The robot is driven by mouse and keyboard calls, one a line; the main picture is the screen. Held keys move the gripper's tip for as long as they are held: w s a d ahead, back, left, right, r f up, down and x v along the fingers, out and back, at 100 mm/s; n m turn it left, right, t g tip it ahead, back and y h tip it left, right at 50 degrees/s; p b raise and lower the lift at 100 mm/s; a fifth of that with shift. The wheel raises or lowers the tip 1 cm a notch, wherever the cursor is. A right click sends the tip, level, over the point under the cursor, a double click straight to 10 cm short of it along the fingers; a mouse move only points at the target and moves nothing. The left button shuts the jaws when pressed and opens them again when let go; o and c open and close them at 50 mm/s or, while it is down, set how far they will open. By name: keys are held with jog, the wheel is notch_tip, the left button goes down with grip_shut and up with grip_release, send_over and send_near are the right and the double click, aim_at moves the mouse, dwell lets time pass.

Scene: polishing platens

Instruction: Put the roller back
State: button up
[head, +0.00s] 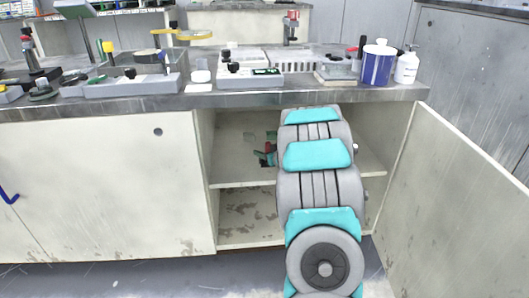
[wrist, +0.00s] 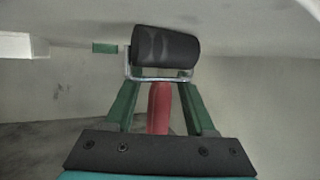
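The roller shows in the wrist view, with a black cylinder (wrist: 165,47), a thin metal frame and a red handle (wrist: 159,108). My gripper (wrist: 160,85) has its two green fingers on either side of the red handle, with a visible gap on each side, so it looks open. The fingertips are close to the metal frame; I cannot tell whether they touch it. In the head view my arm reaches into the open cabinet (head: 232,187), above its middle shelf. Small red, dark and green parts show left of the arm there; the rest is hidden behind it.
The cabinet door (head: 450,195) stands open at the right. The worktop (head: 235,99) above holds a blue tub (head: 378,66), a white bottle (head: 406,68) and several grey fixtures. A small green piece (wrist: 104,48) lies beyond the left finger. The shelf left of my arm looks mostly bare.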

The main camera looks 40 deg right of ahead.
jog(key=shift+r, duration=0.1)
jog(key=shift+s+r, duration=0.15)
jog(key=p+v, duration=0.1)
jog(key=v, duration=1)
jog(key=shift+s+a, duration=0.1)
jog(key=shift+s, duration=0.2)
